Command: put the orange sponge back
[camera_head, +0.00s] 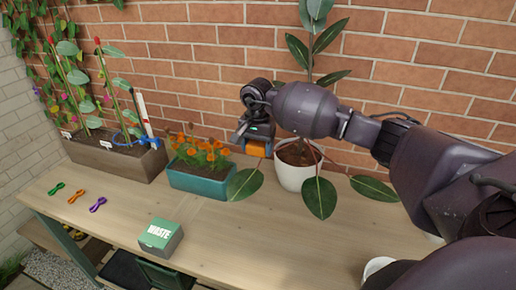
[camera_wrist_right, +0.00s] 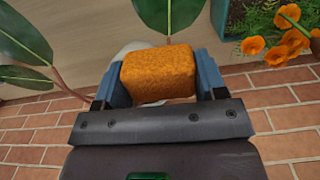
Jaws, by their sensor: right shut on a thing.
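The orange sponge (camera_head: 256,149) is a small block held in my right gripper (camera_head: 257,143). In the right wrist view the sponge (camera_wrist_right: 158,74) sits between the two blue-grey fingers of the gripper (camera_wrist_right: 158,82), which touch its sides. The gripper is shut on it and holds it above the table, between the teal flower planter (camera_head: 210,184) and the white pot (camera_head: 294,174). My left gripper is not in view.
A rubber plant with large leaves (camera_head: 320,196) grows from the white pot. A wooden planter (camera_head: 115,158) stands at the left. A brick wall (camera_head: 200,60) stands behind.

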